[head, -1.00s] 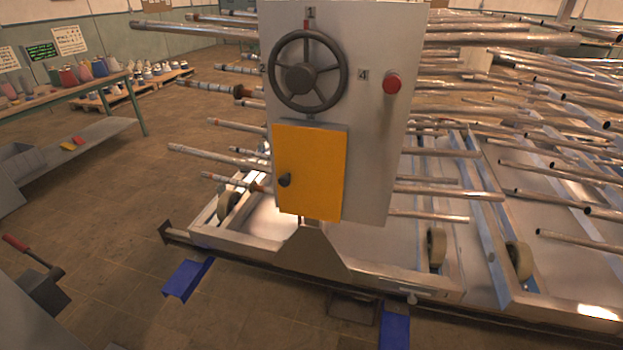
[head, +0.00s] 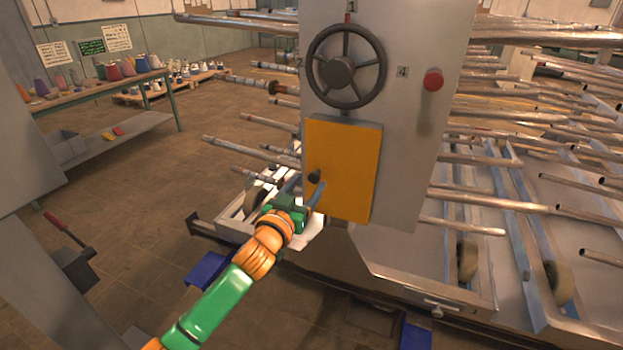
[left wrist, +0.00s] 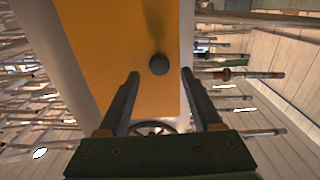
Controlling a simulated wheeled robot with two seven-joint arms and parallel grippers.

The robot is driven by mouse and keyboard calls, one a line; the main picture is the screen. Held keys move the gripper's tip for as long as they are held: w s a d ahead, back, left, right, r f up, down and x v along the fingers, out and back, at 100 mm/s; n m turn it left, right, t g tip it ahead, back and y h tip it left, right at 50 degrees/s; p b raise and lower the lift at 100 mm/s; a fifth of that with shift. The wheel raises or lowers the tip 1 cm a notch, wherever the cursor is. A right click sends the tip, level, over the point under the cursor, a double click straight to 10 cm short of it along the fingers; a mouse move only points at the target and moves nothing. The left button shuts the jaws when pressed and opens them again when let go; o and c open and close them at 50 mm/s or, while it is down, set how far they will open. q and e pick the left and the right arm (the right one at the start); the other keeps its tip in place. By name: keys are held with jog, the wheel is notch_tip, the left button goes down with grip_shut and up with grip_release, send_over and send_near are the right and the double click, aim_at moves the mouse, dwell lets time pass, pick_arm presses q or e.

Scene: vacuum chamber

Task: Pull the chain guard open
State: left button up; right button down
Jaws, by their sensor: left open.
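The chain guard is a yellow-orange panel (head: 345,172) on the front of the grey machine housing, and it looks shut. A dark round knob (head: 314,176) sits at its left edge. In the left wrist view the knob (left wrist: 159,64) shows against the yellow panel (left wrist: 120,45), just beyond and between the fingertips. My left gripper (head: 317,190) is at the guard's lower left, close to the knob. In the left wrist view the gripper (left wrist: 158,75) is open, its two fingers apart with nothing between them. My right gripper is not in view.
A black handwheel (head: 345,67) and a red button (head: 433,80) are on the housing above the guard. Metal bars (head: 250,152) stick out left of the housing. Blue floor pieces (head: 212,270) lie below. A workbench (head: 110,85) stands at the back left.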

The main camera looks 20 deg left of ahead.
aim_at(313, 179)
pick_arm(q)
jog(key=w, duration=0.3)
jog(key=shift+w+f, duration=0.1)
jog(key=shift+w, duration=0.2)
grip_shut()
dwell(1.2)
